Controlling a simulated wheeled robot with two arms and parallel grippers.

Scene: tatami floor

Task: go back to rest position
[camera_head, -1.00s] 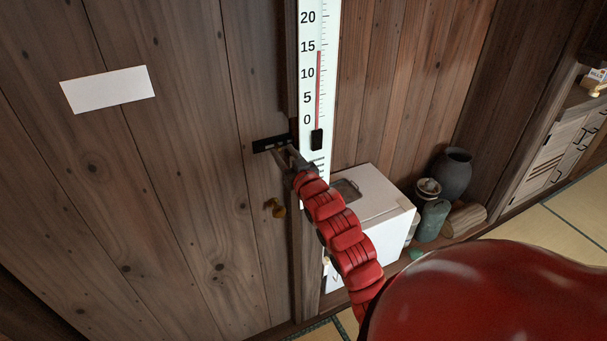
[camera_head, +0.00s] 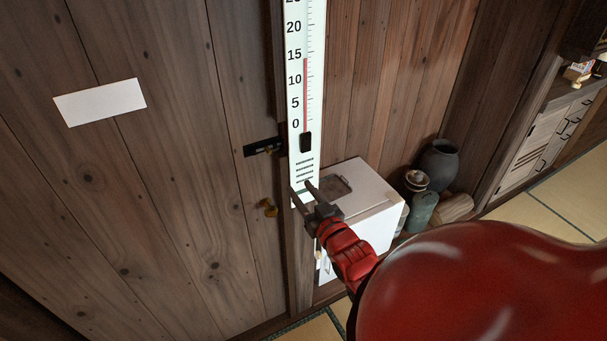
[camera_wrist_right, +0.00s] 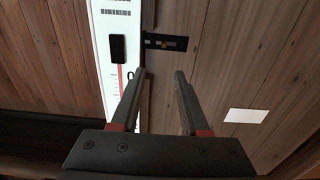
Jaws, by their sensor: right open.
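My right gripper (camera_head: 302,192) is open and empty in the head view, in front of the lower end of the white thermometer board (camera_head: 305,85). Its red arm comes up from the lower right. In the right wrist view, the two fingers of the right gripper (camera_wrist_right: 158,100) stand apart with nothing between them. A black latch (camera_head: 263,146) with a small brass part is on the wooden door, left of the board and apart from the gripper. It also shows beyond the fingertips in the right wrist view (camera_wrist_right: 166,42). My left gripper is not in view.
A white box (camera_head: 375,208) stands behind my arm. Right of it are a dark jar (camera_head: 439,165), a green container (camera_head: 421,212) and a log (camera_head: 455,208). Tatami floor shows at right.

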